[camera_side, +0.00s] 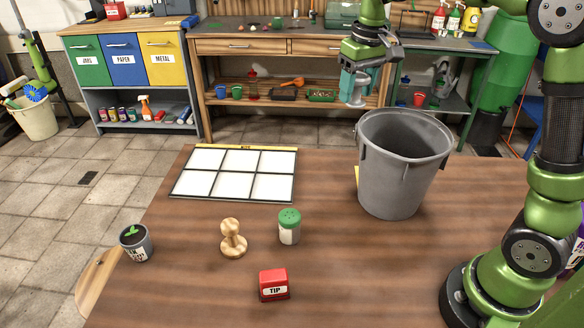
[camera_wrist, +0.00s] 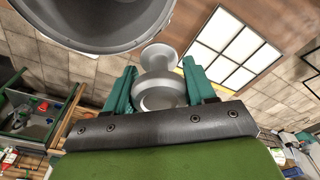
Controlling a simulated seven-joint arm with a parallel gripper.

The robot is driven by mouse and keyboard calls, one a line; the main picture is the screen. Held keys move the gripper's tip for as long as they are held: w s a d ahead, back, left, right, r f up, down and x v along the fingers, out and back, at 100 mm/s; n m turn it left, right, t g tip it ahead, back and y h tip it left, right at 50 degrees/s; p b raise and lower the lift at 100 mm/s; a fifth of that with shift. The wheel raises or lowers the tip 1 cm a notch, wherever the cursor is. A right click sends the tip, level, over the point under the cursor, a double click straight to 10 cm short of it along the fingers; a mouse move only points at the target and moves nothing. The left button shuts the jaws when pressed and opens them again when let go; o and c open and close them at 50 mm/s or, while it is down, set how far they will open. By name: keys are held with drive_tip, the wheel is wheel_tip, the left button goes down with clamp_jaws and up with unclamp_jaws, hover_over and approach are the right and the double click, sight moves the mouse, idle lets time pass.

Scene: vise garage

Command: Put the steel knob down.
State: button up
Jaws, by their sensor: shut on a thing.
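The steel knob (camera_side: 356,90) is a pale grey, waisted piece. My gripper (camera_side: 360,80) is shut on it and holds it in the air, above and behind the rim of the grey bucket on the wooden table. In the wrist view the knob (camera_wrist: 158,80) sits between the two teal fingers (camera_wrist: 160,92), with its narrow neck and both wider ends showing. The knob touches nothing but the fingers, as far as the views show.
The grey bucket (camera_side: 391,180) stands at the table's right. A white six-panel board (camera_side: 213,173) lies at the back left. A wooden knob-shaped piece (camera_side: 233,240), a green-lidded shaker (camera_side: 289,228), a red TIP box (camera_side: 273,285) and a potted plant (camera_side: 135,245) stand on the table (camera_side: 350,270).

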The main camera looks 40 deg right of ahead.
drive_tip(key=d+m, duration=0.1)
drive_tip(key=d, duration=0.2)
drive_tip(key=s+d+m, duration=0.1)
drive_tip(key=d, duration=0.2)
drive_tip(key=s+d+r+m, duration=0.1)
drive_tip(key=d+m, duration=0.1)
drive_tip(key=d, duration=0.1)
drive_tip(key=shift+s+d, duration=0.1)
drive_tip(key=shift+d, duration=0.25)
drive_tip(key=s+d+f+m+g+h, duration=0.1)
drive_tip(key=s+d+f+m, duration=0.25)
drive_tip(key=d+m, duration=0.25)
drive_tip(key=s+d+f+m+g, duration=0.1)
drive_tip(key=s+d+f+m, duration=0.25)
drive_tip(key=d+m, duration=0.2)
drive_tip(key=s+f+m, duration=0.2)
drive_tip(key=f+m, duration=0.2)
drive_tip(key=s+d+f+m, duration=0.1)
drive_tip(key=s+f+m, duration=0.1)
drive_tip(key=f+m, duration=0.2)
drive_tip(key=s+f+m, duration=0.2)
drive_tip(key=f+m, duration=0.2)
drive_tip(key=f, duration=0.1)
drive_tip(key=shift+s+d+g, duration=0.2)
drive_tip(key=shift+d+g, duration=0.1)
drive_tip(key=shift+d, duration=0.1)
drive_tip(key=shift+f, duration=2.45)
